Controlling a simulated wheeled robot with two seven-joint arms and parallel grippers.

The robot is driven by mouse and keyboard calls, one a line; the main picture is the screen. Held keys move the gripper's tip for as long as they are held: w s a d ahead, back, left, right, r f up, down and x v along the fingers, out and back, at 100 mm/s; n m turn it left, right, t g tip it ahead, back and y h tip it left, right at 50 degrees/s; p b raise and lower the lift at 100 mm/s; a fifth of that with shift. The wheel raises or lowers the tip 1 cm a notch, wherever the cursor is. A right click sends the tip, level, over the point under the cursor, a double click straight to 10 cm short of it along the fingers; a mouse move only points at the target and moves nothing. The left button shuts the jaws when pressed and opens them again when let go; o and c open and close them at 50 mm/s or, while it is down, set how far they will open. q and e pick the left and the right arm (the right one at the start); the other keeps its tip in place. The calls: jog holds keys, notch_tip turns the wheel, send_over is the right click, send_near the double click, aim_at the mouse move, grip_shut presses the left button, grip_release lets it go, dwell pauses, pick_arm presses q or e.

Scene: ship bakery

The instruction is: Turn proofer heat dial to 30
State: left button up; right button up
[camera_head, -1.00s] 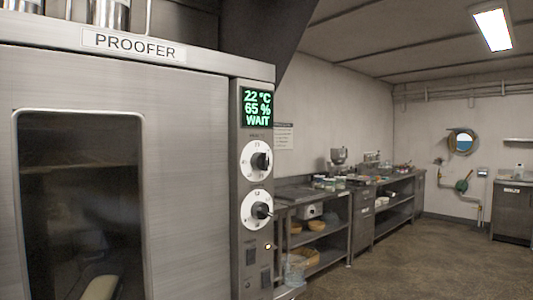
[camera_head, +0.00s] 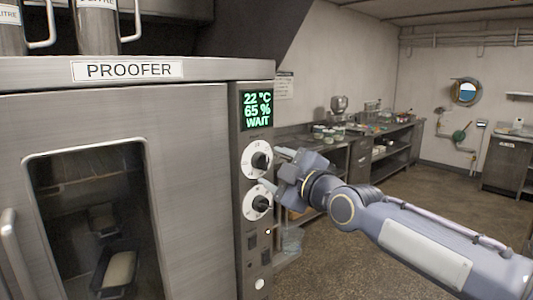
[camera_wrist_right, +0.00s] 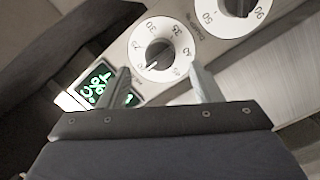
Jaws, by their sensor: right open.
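The proofer (camera_head: 190,130) fills the left of the head view. Its green display (camera_head: 257,109) reads 22 °C, 65 %, WAIT. The heat dial (camera_head: 251,150), a white plate with a black knob, is just under the display; it also shows in the right wrist view (camera_wrist_right: 138,42), with marks such as 30, 35 and 40. The lower dial (camera_head: 247,206) shows marks 50 and 90 in the wrist view. My right gripper (camera_head: 274,168) is open and empty, its fingers pointing at the heat dial. In the wrist view the fingers straddle the knob's near side; contact cannot be told. My left gripper is out of view.
Small buttons (camera_head: 252,241) sit below the dials. Metal jugs (camera_head: 95,18) stand on top of the proofer. A counter with shelves (camera_head: 360,150) runs along the wall behind my right arm. The floor (camera_head: 460,195) at right is open.

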aim_at(265, 164)
jog(key=shift+p+x, duration=0.7)
jog(key=shift+x, duration=1.25)
jog(key=c, duration=1)
jog(key=shift+o, duration=0.2)
jog(key=shift+f+m, duration=0.1)
jog(key=shift+m, duration=0.2)
